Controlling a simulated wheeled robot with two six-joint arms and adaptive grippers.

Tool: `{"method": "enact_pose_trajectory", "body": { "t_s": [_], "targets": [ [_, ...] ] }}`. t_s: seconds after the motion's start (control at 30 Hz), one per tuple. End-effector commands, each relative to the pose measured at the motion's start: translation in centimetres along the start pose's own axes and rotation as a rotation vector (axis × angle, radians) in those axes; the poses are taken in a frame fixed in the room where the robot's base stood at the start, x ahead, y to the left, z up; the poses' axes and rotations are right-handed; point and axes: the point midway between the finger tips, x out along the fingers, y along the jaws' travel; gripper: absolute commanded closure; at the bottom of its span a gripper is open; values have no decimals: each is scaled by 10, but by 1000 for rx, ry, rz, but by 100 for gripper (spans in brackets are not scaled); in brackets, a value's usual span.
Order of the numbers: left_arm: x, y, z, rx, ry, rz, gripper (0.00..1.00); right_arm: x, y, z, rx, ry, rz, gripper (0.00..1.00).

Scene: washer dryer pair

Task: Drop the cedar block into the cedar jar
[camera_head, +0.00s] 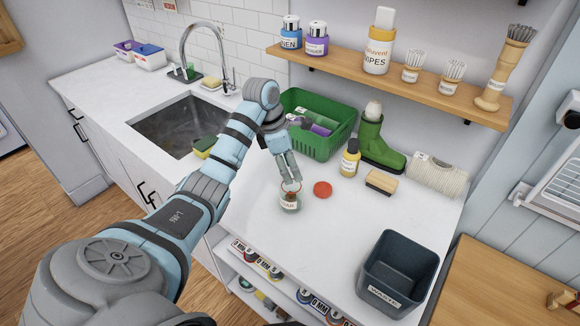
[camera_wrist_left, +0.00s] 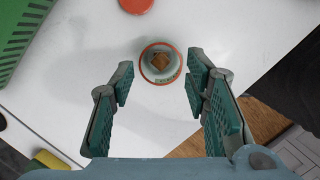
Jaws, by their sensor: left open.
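The cedar jar (camera_head: 290,204) is a small clear jar with a white label and a reddish rim, standing upright and open on the white counter. In the left wrist view, the jar (camera_wrist_left: 177,73) is seen from above, with the brown cedar block (camera_wrist_left: 160,61) inside its mouth. How deep the block sits is hard to tell. My left gripper (camera_head: 290,183) points down just above the jar. In the wrist view its fingers (camera_wrist_left: 158,86) are spread apart with nothing between them. My right gripper is not in view.
A red round lid (camera_head: 322,189) lies beside the jar. The counter in front of the lid is clear.

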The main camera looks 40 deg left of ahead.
Motion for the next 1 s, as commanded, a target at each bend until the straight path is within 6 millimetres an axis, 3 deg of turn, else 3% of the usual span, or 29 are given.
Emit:
{"method": "enact_pose_trajectory", "body": {
  "t_s": [0.03, 0.1, 0.2, 0.77, 0.87, 0.97, 1.0],
  "targets": [
    [-23, 0, 6, 0, -1, 2, 57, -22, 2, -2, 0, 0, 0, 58],
    [-40, 1, 11, 0, -1, 2, 57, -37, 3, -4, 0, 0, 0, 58],
    [-51, 1, 15, 1, -3, 3, 57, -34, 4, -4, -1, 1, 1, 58],
    [-50, -1, 18, 5, -18, 2, 57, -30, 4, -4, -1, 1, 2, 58],
    [-36, -9, 49, 30, -155, 14, 57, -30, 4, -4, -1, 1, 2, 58],
    [-24, -41, 118, 34, -497, -5, 57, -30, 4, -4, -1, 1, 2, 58],
    [-30, -63, 152, -3, -697, -42, 57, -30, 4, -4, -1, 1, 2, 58]
  ]
}}
